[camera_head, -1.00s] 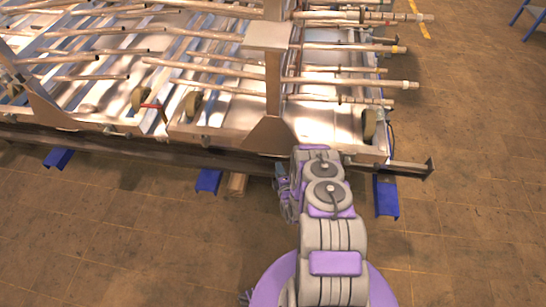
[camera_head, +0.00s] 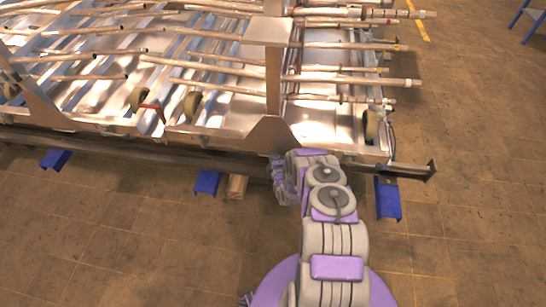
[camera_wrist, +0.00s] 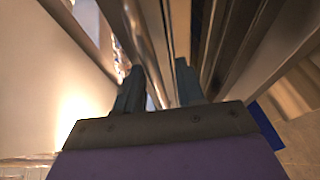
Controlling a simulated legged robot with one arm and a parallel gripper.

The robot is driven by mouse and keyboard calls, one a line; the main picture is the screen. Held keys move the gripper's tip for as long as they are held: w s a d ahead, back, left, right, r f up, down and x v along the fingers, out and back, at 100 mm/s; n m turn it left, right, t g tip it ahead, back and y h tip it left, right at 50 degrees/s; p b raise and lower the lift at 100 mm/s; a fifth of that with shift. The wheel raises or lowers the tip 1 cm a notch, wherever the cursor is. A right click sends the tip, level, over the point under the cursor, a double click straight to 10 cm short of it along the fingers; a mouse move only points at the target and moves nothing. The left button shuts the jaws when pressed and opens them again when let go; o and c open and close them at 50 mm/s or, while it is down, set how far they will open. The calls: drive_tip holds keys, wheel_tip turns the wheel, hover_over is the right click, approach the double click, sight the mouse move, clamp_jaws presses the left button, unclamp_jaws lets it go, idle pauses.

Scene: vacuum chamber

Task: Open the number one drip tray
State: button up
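Shiny metal trays (camera_head: 240,105) lie in the large frame under rows of copper-coloured pipes. No number shows on them, so I cannot tell which is number one. A small red part (camera_head: 153,106) sits among them, left of centre. In the head view my gripper (camera_head: 279,180) is at the frame's lower front rail (camera_head: 150,146), mostly hidden by my arm. In the wrist view my gripper (camera_wrist: 160,68) has two dark fingers apart with nothing seen held between them. Metal bars run just beyond the fingertips; contact cannot be told.
Blue feet (camera_head: 207,183) and a wooden block (camera_head: 237,187) stand under the rail. The rail's end (camera_head: 431,171) sticks out at the right. Dark wheels (camera_head: 371,124) sit along the frame's front.

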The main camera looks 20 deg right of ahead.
drive_tip(key=shift+c, duration=0.5)
clamp_jaws()
drive_tip(key=shift+s+a, duration=0.1)
